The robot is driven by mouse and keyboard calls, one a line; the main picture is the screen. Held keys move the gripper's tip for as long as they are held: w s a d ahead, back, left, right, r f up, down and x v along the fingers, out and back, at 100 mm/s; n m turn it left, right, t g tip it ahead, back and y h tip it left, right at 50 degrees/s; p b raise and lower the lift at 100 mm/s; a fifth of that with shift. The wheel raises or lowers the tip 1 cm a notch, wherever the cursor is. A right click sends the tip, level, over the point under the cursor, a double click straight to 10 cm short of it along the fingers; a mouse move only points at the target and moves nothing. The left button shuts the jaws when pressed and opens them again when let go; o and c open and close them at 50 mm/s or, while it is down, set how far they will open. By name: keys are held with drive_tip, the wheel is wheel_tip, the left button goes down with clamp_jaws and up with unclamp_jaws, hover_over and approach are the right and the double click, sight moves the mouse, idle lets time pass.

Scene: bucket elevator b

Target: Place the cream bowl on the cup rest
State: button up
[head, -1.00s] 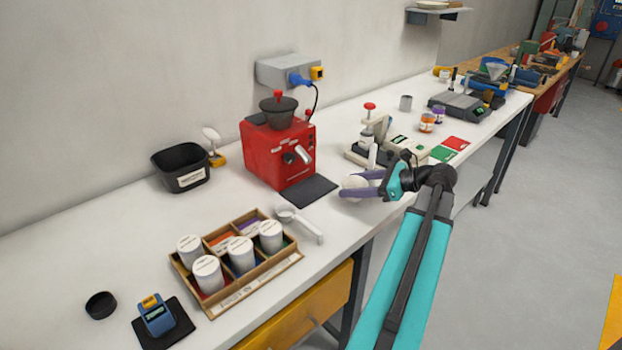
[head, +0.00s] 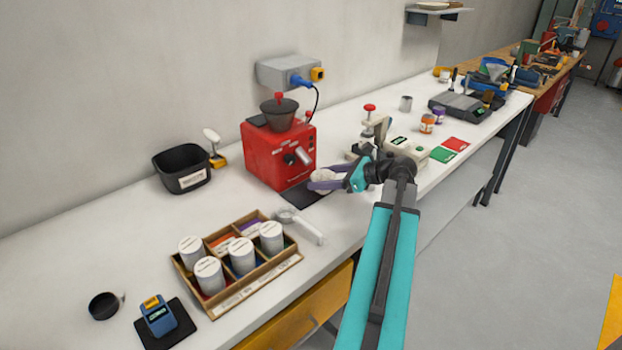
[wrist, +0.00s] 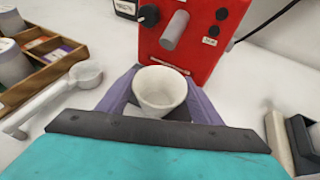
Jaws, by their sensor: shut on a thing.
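My gripper (head: 320,181) is shut on the cream bowl (head: 323,175), a small pale round cup held upright between its purple fingers. The wrist view shows the bowl (wrist: 160,90) empty, with its open rim upward, just in front of the red machine. A flat dark pad (head: 302,196) lies at the foot of the red machine (head: 279,153) and looks like the cup rest. The bowl and fingers hide part of the pad in the head view. I cannot tell the exact height of the bowl above it.
A white-handled scoop (head: 300,225) lies to the left of the pad. A wooden tray (head: 282,264) with white canisters stands at the front left. A cream device (head: 408,148) with a red knob stands close on the right. A black bin (head: 181,172) is at the back left.

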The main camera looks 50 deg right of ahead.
sight(313, 174)
drive_tip(key=shift+w, duration=0.1)
drive_tip(key=w, duration=0.2)
drive_tip(key=w+a, duration=0.1)
drive_tip(key=shift+w+a+r+p, duration=0.1)
drive_tip(key=shift+w+a+p, duration=0.05)
drive_tip(key=shift+w+p, duration=0.2)
drive_tip(key=shift+w+a+f, duration=0.1)
drive_tip(key=shift+w+f, duration=0.1)
drive_tip(key=shift+f, duration=0.6)
drive_tip(key=shift+f, duration=0.1)
drive_tip(key=o, duration=0.9)
drive_tip(key=shift+c, duration=0.2)
